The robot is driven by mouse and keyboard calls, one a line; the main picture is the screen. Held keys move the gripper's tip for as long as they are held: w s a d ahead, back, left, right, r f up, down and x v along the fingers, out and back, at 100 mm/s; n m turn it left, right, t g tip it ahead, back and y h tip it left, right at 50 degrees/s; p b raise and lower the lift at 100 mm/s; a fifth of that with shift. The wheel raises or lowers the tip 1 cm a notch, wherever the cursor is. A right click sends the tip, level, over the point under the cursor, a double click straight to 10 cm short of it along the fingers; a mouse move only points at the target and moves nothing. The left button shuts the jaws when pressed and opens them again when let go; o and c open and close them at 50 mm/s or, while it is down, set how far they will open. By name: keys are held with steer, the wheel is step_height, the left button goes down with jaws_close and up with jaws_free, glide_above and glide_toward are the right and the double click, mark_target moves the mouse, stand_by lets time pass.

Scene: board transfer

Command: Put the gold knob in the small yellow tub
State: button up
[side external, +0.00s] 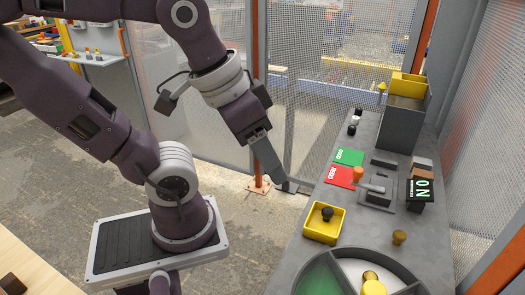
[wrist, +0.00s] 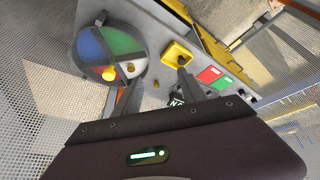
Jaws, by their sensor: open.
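The gold knob (side external: 399,237) stands on the grey board (side external: 300,262), right of the small yellow tub; it also shows in the wrist view (wrist: 156,85). The small yellow tub (side external: 313,231) is a square open tray near the board's left edge, and it shows in the wrist view (wrist: 169,50). A dark knob (side external: 327,213) stands in the tub. My gripper (side external: 284,186) is open and empty, above and beyond the tub near the board's left edge. In the wrist view its two fingers (wrist: 160,90) are apart, with the gold knob showing between them farther off.
A round divided dish (side external: 340,273) at the front holds a yellow piece (side external: 372,286). A grey box (side external: 401,128) stands at the back. Mesh fencing surrounds the board.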

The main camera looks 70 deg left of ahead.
steer(key=shift+o, duration=0.5)
steer(key=shift+s+a+r+t, duration=0.25)
steer(key=shift+a+r+t, duration=0.05)
steer(key=shift+a+t, duration=0.1)
steer(key=shift+w, duration=0.1)
steer(key=n+g, duration=0.6)
steer(key=n, duration=1.1)
glide_above(370, 276)
steer(key=f, duration=1.5)
steer(key=shift+s+a+f, duration=0.1)
steer(key=shift+s+f, duration=0.1)
steer(key=shift+s, duration=0.15)
steer(key=shift+n, duration=0.3)
steer(key=f, duration=0.6)
steer(key=shift+w+f, duration=0.35)
steer(key=shift+w, duration=0.05)
steer(key=shift+f, duration=0.45)
jaws_close()
